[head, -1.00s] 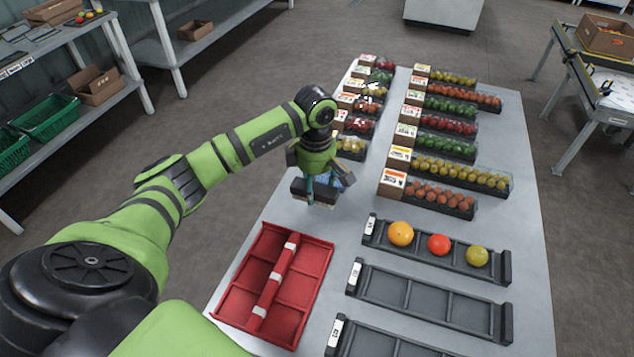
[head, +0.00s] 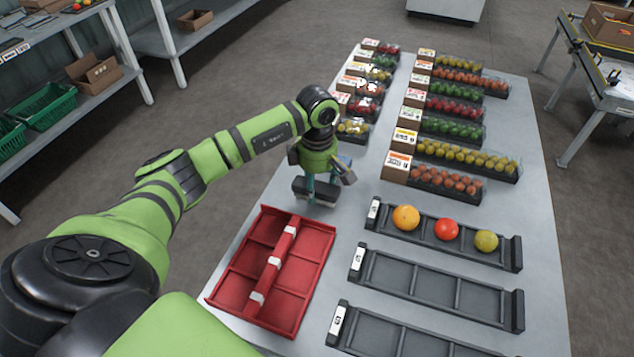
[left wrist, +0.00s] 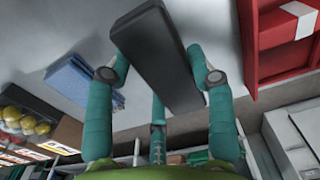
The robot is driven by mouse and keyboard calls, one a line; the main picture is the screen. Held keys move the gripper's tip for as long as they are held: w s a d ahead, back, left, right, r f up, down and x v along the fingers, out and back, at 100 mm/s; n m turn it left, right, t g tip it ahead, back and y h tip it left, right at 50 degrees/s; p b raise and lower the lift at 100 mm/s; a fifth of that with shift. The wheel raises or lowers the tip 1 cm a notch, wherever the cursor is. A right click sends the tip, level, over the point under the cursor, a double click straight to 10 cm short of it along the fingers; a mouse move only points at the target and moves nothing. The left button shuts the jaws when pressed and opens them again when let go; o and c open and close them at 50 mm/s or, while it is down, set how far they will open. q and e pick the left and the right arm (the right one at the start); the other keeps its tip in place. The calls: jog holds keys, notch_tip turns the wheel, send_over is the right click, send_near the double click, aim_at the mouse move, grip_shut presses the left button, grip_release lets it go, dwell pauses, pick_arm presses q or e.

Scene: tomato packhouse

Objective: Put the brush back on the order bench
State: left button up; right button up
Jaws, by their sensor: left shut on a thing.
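My left gripper (head: 318,182) is shut on the brush, a dark oblong block (head: 312,191), low over the pale grey bench (head: 345,225), just behind the red divided tray. I cannot tell whether the brush touches the bench. In the left wrist view the dark block (left wrist: 155,50) sits between the green fingers (left wrist: 160,85); its bristles are not clear there. My right gripper is not in view.
The red tray (head: 325,255) is close in front of the brush. A folded blue cloth (left wrist: 85,80) lies beside the gripper. Black trays (head: 440,285) stand at right, one with three fruits. Filled tomato punnets (head: 455,181) stand in rows behind.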

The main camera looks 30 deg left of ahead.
pick_arm(q)
jog(key=shift+f+b, duration=0.5)
jog(key=o, duration=1.1)
jog(key=c, duration=0.3)
jog(key=shift+r, duration=0.15)
jog(key=shift+c, duration=0.2)
jog(key=shift+r+p, duration=2.25)
jog(key=shift+r, duration=1.15)
